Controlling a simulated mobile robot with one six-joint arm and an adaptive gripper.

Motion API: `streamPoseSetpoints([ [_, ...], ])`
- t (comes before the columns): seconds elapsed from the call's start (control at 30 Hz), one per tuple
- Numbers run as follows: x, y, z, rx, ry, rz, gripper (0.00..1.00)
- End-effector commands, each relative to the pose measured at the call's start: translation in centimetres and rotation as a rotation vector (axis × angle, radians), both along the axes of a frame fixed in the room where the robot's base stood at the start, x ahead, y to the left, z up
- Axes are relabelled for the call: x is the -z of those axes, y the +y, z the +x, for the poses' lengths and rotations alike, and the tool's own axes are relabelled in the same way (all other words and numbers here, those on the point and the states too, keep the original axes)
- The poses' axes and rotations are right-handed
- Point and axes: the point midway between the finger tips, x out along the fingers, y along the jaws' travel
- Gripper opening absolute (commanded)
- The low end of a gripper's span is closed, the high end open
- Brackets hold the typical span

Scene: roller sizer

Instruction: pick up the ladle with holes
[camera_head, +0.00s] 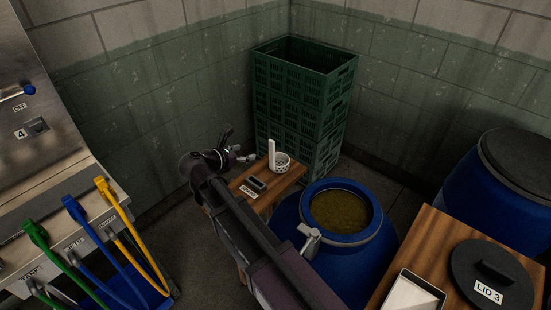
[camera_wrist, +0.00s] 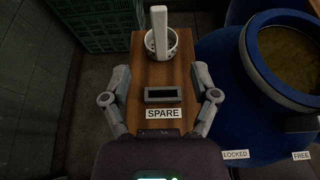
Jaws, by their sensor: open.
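The ladle with holes (camera_head: 282,164) is a white perforated cup with a flat upright handle. It stands on a small wooden table (camera_head: 287,184) near the green crates. In the wrist view the ladle's handle (camera_wrist: 159,32) rises from the cup at the far end of the table. My gripper (camera_wrist: 160,77) is open and empty, its two fingers spread wide above the table, short of the ladle. In the head view my gripper (camera_head: 247,156) is left of the ladle and apart from it.
A dark rectangular holder (camera_wrist: 163,94) lies on the table with a SPARE label (camera_wrist: 163,113) beside it. An open blue barrel (camera_head: 375,238) with brownish liquid stands right of the table. Stacked green crates (camera_head: 300,128) stand behind. A black LID 3 (camera_head: 470,265) lies on another wooden table.

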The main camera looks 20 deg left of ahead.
Motion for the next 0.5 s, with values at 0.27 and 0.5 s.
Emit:
streamPoseSetpoints([
  [0.27, 0.5, -0.3, 0.8, 0.001, 0.0, 0.001, 0.77],
  [0.5, 1.8, -1.3, 3.4, 0.003, 0.0, -0.001, 0.77],
])
